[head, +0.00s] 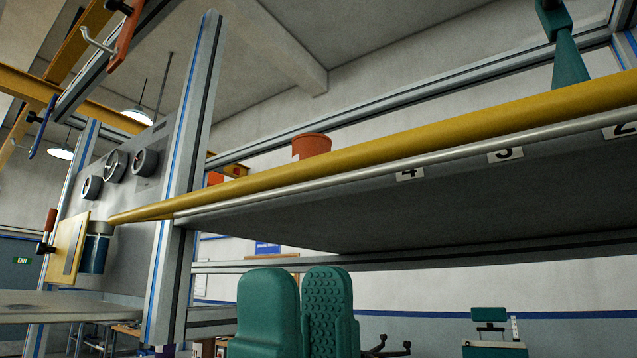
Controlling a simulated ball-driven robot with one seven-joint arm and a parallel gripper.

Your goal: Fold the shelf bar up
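The shelf bar (420,140) is a long yellow bar in the head view. It runs along the front edge of the grey shelf (330,225), from the metal post (186,170) at left up to the right picture edge. A thin silver rod lies just under it. My gripper (300,285), with two teal fingers, points up at the bottom middle, below the shelf. One finger's bumpy inner pad shows, so the fingers look apart. They appear empty and clear of the bar. The bar's right end is out of view.
An orange pot (311,145) stands on the shelf behind the bar. A teal stand-like object (567,55) is at upper right. A gauge panel (125,170) and a yellow plate (66,246) are left of the post.

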